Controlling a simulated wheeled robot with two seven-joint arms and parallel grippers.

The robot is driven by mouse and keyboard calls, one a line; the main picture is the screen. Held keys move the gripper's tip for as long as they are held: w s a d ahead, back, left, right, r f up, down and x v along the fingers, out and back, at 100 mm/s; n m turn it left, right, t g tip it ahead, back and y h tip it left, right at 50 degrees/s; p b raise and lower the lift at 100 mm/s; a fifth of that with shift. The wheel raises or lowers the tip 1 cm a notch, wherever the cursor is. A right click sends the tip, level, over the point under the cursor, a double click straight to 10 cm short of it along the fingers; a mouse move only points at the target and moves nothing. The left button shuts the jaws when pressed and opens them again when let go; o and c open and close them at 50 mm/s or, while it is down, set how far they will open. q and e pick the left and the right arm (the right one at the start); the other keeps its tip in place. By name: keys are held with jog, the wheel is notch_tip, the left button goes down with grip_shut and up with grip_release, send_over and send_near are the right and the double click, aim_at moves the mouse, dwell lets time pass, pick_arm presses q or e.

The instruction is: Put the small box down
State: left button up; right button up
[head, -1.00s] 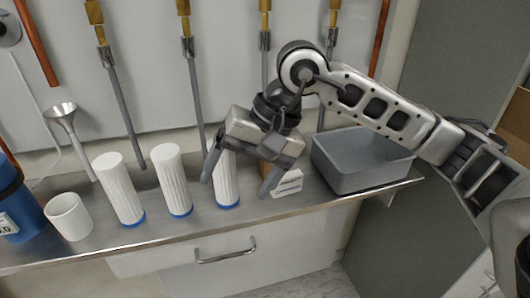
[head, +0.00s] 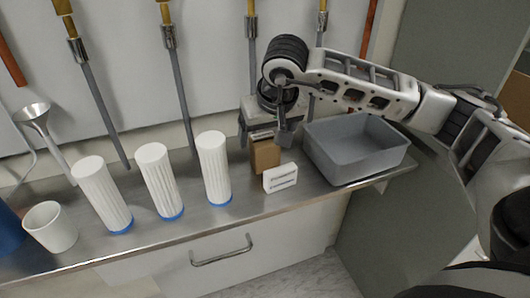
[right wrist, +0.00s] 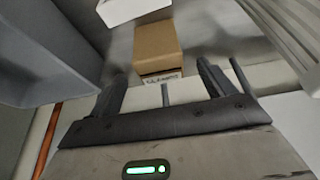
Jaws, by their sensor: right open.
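The small brown box (head: 264,156) stands on the metal shelf (head: 200,217), between the rightmost white filter cylinder and the grey bin. It also shows in the right wrist view (right wrist: 158,46), just beyond the fingertips. My right gripper (head: 263,132) is open and empty, behind the box on its wall side. In the right wrist view its two fingers (right wrist: 162,78) are spread wide with the box in front of them and apart from it. A strip with small print shows at the box's near end. My left gripper is out of view.
A small white box (head: 280,178) stands just in front of the brown box. The grey bin (head: 345,172) is close on the right. Grey pipes (head: 180,95) hang behind.

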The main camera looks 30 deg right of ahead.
aim_at(265, 140)
jog(key=x, duration=0.5)
jog(key=shift+w+f+p, duration=0.1)
jog(key=shift+f+p, duration=0.05)
jog(key=shift+p, duration=0.25)
jog(key=c, duration=1.3)
